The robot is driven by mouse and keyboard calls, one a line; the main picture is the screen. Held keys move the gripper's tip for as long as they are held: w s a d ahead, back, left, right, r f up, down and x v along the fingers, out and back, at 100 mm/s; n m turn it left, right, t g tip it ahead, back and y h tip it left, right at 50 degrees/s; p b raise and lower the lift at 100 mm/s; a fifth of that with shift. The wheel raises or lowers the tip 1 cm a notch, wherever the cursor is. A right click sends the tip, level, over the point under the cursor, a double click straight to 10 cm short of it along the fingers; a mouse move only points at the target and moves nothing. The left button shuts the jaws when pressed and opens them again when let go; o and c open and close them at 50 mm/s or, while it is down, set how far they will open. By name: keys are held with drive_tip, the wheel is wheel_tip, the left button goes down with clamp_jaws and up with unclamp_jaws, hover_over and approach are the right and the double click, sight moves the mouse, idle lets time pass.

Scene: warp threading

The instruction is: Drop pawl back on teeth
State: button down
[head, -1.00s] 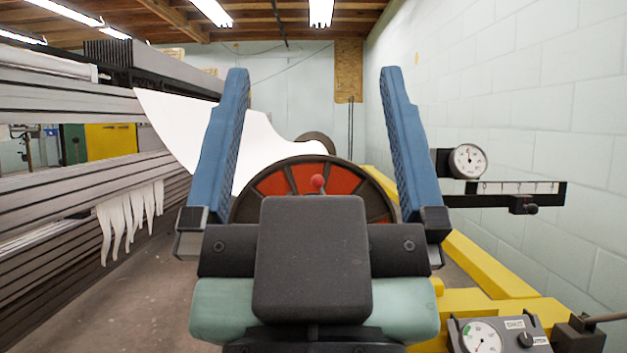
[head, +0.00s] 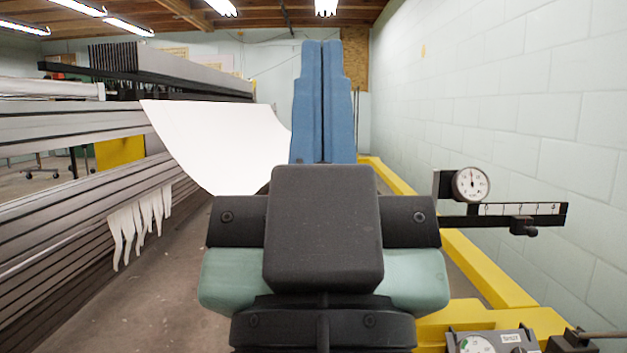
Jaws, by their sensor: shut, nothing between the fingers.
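My gripper (head: 323,48) is in the middle of the head view, with its two blue fingers together and nothing between them. The pawl and the teeth cannot be made out; my gripper and its dark wrist body cover the middle of the view. The round wheel with red sectors is hidden behind them. A white sheet (head: 225,140) hangs in a curve to the left of my fingers, running down behind the wrist.
A grey slatted loom frame (head: 60,122) with white fabric strips (head: 140,220) stands on the left. A yellow rail (head: 480,265), a dial gauge (head: 471,184) and a graduated beam (head: 520,209) are on the right, near a pale block wall (head: 530,90). A control box (head: 490,341) sits at the lower right.

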wheel_tip(320, 180, up, 22)
drive_tip(key=p, duration=1.9)
